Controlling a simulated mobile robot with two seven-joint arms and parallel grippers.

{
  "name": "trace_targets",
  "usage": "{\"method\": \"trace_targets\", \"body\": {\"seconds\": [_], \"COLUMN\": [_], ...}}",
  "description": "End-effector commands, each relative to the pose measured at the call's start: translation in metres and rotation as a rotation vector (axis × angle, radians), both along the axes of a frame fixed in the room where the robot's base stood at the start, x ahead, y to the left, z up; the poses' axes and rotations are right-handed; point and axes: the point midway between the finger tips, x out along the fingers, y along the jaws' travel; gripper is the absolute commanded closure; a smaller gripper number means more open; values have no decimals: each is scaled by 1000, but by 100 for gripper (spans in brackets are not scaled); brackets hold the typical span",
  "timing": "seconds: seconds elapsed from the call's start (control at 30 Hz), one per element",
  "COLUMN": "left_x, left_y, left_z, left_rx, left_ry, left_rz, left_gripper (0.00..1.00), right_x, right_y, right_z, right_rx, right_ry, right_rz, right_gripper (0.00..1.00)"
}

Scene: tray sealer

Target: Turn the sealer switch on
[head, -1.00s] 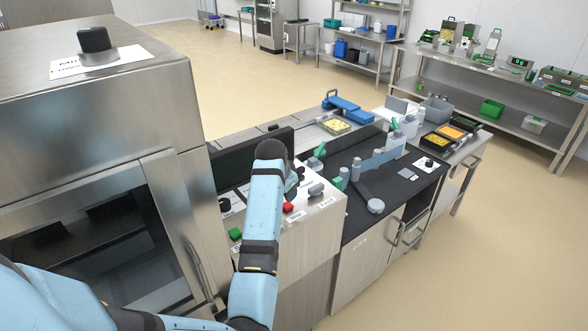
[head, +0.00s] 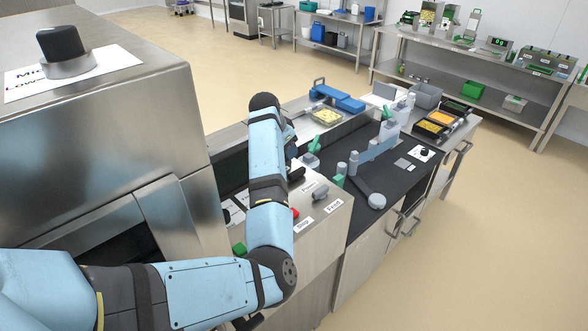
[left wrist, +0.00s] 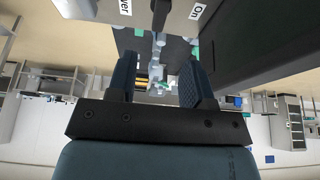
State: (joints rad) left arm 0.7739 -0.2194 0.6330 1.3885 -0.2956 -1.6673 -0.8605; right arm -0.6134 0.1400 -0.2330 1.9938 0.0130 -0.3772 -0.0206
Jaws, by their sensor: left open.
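The sealer (head: 325,225) is a metal cabinet with a sloped control panel, in the middle of the head view. In the left wrist view, a dark switch lever (left wrist: 160,12) shows at the top edge, on a grey panel between a label ending in "wer" and a label "On". My left gripper (left wrist: 160,62) is open and empty, its two dark fingers pointing towards the panel side. The lever appears just beyond the gap between the fingers, apart from them. In the head view my left forearm hides most of the gripper and part of the panel. My right gripper is not in view.
The panel also has a red button (head: 294,212), a green button (head: 239,248) and a grey knob (head: 320,196). A food tray (head: 327,116) sits behind. A large steel machine with a black dial (head: 64,48) stands close at left. Open floor lies at right.

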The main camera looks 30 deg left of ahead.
Motion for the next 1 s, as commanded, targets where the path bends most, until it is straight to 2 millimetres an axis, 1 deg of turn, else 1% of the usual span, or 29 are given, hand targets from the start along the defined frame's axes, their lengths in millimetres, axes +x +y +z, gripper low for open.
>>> {"method": "trace_targets", "body": {"seconds": [0.13, 0.3, 0.4, 0.5, 0.6, 0.7, 1.0], "left_x": [11, 24, 31, 36, 40, 42, 42], "left_y": [-5, -9, -11, -13, -14, -15, -15], "left_z": [-29, -63, -80, -93, -102, -107, -109], "left_rx": [-2, -2, -2, 0, 0, 0, 1], "left_ry": [5, 3, 3, 1, 1, 1, 0], "left_rz": [-2, -1, -1, 0, 0, 1, 0], "left_gripper": [53, 53, 53, 53, 53, 53, 53], "right_x": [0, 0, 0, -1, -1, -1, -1], "right_y": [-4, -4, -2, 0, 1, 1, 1], "right_z": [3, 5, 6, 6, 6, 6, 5], "right_rx": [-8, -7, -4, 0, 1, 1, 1], "right_ry": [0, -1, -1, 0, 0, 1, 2], "right_rz": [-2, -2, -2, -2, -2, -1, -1], "right_gripper": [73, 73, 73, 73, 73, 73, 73]}}
